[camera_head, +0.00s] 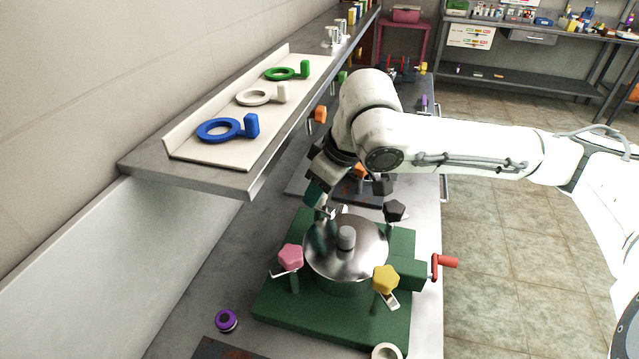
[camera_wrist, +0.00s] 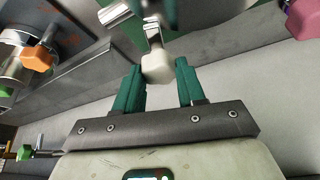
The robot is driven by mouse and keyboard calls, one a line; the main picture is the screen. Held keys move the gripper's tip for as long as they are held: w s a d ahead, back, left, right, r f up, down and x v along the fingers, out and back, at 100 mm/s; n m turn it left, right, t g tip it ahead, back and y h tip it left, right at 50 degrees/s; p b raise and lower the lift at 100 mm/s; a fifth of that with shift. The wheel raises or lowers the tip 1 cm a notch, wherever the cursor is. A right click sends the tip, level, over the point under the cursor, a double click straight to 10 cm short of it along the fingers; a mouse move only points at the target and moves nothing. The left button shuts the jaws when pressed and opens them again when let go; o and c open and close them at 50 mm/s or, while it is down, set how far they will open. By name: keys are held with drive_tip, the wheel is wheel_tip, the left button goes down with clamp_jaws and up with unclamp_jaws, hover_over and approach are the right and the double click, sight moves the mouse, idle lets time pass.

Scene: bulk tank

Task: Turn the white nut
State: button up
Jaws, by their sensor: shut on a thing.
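The white nut (camera_wrist: 158,67) sits between the two green fingers of my gripper (camera_wrist: 160,84) in the wrist view. My gripper is shut on it, one finger on each side. A metal clamp piece (camera_wrist: 152,32) shows just beyond the nut. In the head view my gripper (camera_head: 316,196) reaches down at the far left side of the lidded steel tank (camera_head: 365,250), and its fingers largely hide the nut. Pink (camera_head: 290,257), yellow (camera_head: 385,278) and black (camera_head: 395,210) nuts stand around the lid.
The tank sits on a green base (camera_head: 275,307) with a red crank (camera_head: 446,262) at right. A shelf (camera_head: 150,165) overhangs at left with blue (camera_head: 225,130), white (camera_head: 258,97) and green (camera_head: 287,73) ring tools. A purple piece (camera_head: 226,320) lies on the bench.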

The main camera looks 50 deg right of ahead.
drive_tip(key=n, duration=0.2)
drive_tip(key=n+y+p, duration=0.1)
drive_tip(key=n, duration=0.1)
drive_tip(key=shift+w+d+r+n+y, duration=0.1)
drive_tip(key=shift+d+n+y, duration=0.05)
drive_tip(key=shift+n+y, duration=0.15)
drive_tip(key=n, duration=0.2)
drive_tip(key=n+g+y+p, duration=0.1)
drive_tip(key=n, duration=0.1)
drive_tip(key=shift+n+y, duration=0.3)
drive_tip(key=n+g, duration=0.1)
drive_tip(key=n, duration=0.1)
drive_tip(key=n+g, duration=0.1)
drive_tip(key=n, duration=0.1)
drive_tip(key=shift+w+d+y, duration=0.1)
drive_tip(key=shift+w+y, duration=0.05)
drive_tip(key=shift+y, duration=0.25)
drive_tip(key=shift+w+n+g, duration=0.1)
drive_tip(key=shift+n+g, duration=0.7)
drive_tip(key=shift+n, duration=1.5)
drive_tip(key=o, duration=1.1)
drive_tip(key=shift+c, duration=0.2)
drive_tip(key=shift+d, duration=0.1)
